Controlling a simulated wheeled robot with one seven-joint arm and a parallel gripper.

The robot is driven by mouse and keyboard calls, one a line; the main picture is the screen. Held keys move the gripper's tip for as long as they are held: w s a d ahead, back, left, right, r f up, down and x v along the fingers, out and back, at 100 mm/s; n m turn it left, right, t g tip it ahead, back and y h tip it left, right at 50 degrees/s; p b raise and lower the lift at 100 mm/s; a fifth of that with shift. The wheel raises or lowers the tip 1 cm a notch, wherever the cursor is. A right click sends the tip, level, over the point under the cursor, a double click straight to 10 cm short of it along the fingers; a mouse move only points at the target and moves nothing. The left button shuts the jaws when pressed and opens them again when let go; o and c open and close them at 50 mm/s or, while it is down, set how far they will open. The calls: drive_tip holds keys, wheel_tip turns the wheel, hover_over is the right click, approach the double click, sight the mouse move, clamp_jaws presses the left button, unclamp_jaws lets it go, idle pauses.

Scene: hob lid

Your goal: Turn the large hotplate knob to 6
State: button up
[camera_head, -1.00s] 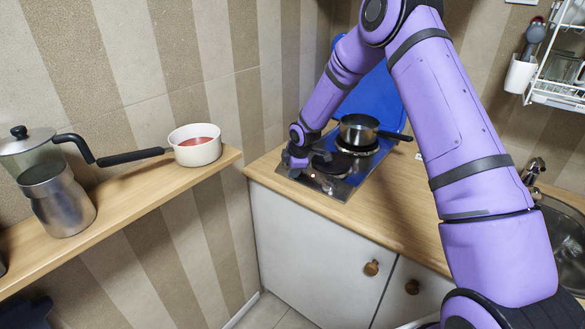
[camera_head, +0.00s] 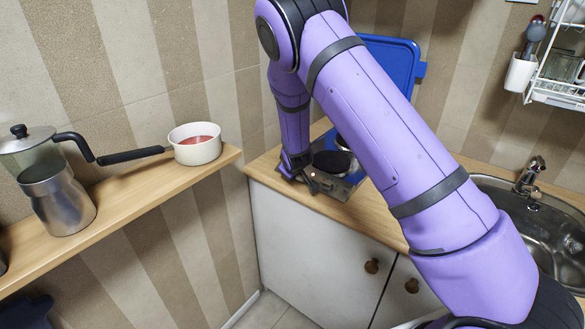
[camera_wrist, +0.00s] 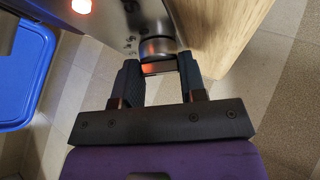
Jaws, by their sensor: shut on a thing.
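My gripper (camera_wrist: 157,85) is shut on a round silver knob (camera_wrist: 157,48) on the hob's steel panel, seen in the wrist view. One dark finger lies on each side of the knob. In the head view my gripper (camera_head: 300,172) is at the front left corner of the hob (camera_head: 338,189). A hotplate (camera_head: 332,162) shows just behind it. A lit orange lamp (camera_wrist: 81,6) glows on the panel. Small marks show beside the knob, but I cannot read the number it points to. Which knob is the large hotplate's cannot be told.
The raised blue lid (camera_head: 390,62) stands behind the hob. A pan (camera_head: 342,142) on the rear hotplate is mostly hidden by my arm. A sink (camera_head: 530,220) is at the right. A shelf (camera_head: 130,205) at the left holds a white saucepan (camera_head: 196,146) and a metal pot (camera_head: 58,200).

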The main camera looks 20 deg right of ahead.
drive_tip(key=m+h, duration=0.1)
drive_tip(key=m, duration=0.1)
drive_tip(key=m+h, duration=0.1)
drive_tip(key=m, duration=0.2)
drive_tip(key=m+h, duration=0.1)
drive_tip(key=m, duration=0.1)
drive_tip(key=shift+a+f+m+t+h, duration=0.1)
drive_tip(key=shift+a+m+t+h, duration=0.2)
drive_tip(key=shift+t+h, duration=0.1)
drive_tip(key=shift+m+g+h, duration=0.4)
drive_tip(key=shift+m+h, duration=0.6)
drive_tip(key=shift+m, duration=1.1)
drive_tip(key=shift+w+a+m+g+h, duration=0.1)
drive_tip(key=shift+m+g+h, duration=0.4)
drive_tip(key=shift+m, duration=0.9)
drive_tip(key=shift+m+h, duration=0.3)
drive_tip(key=shift+m, duration=0.3)
drive_tip(key=shift+f, duration=0.1)
drive_tip(key=o, duration=0.9)
drive_tip(key=v, duration=0.3)
drive_tip(key=shift+w, duration=0.1)
drive_tip(key=s+a, duration=0.2)
drive_tip(key=a, duration=0.1)
drive_tip(key=s+a, duration=0.6)
